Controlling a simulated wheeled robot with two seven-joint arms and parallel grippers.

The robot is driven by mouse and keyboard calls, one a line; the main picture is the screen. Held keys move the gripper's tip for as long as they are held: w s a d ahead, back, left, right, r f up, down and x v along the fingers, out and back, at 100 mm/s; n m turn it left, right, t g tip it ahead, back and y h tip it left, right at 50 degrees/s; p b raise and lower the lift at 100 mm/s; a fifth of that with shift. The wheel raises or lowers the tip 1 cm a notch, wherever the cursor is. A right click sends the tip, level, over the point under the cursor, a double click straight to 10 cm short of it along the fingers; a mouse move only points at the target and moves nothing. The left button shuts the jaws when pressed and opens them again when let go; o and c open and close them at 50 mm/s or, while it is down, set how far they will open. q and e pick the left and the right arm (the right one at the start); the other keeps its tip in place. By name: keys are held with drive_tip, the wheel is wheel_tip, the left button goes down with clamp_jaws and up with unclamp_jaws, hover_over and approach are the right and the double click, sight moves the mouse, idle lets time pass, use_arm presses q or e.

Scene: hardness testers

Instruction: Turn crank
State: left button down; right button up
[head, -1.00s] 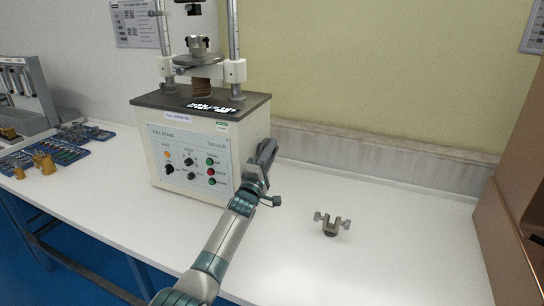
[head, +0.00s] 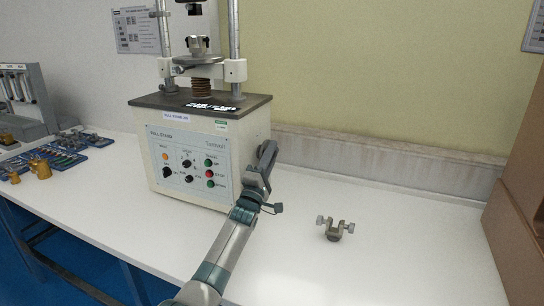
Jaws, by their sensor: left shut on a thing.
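The test stand (head: 200,150) is a white machine with a dark top plate and a front panel of knobs and buttons. Two posts, a ribbed screw (head: 202,87) and a small metal clamp (head: 195,47) rise above it. My left gripper (head: 267,156) is at the right side of the stand, beside the panel's right edge. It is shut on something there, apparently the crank. The crank itself is hidden behind my gripper and wrist, so its angle cannot be told. My right gripper is not in view.
A metal fitting with two thumbscrews (head: 335,229) lies on the white table (head: 400,225) to the right. Brown boxes (head: 520,190) stand at the right edge. Blue trays of parts (head: 65,150) and brass pieces (head: 40,169) lie at the left. The right front of the table is clear.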

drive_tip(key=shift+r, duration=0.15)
use_arm(q)
drive_tip(key=c, duration=1.7)
unclamp_jaws()
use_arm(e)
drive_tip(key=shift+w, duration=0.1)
use_arm(q)
drive_tip(key=shift+s, duration=0.1)
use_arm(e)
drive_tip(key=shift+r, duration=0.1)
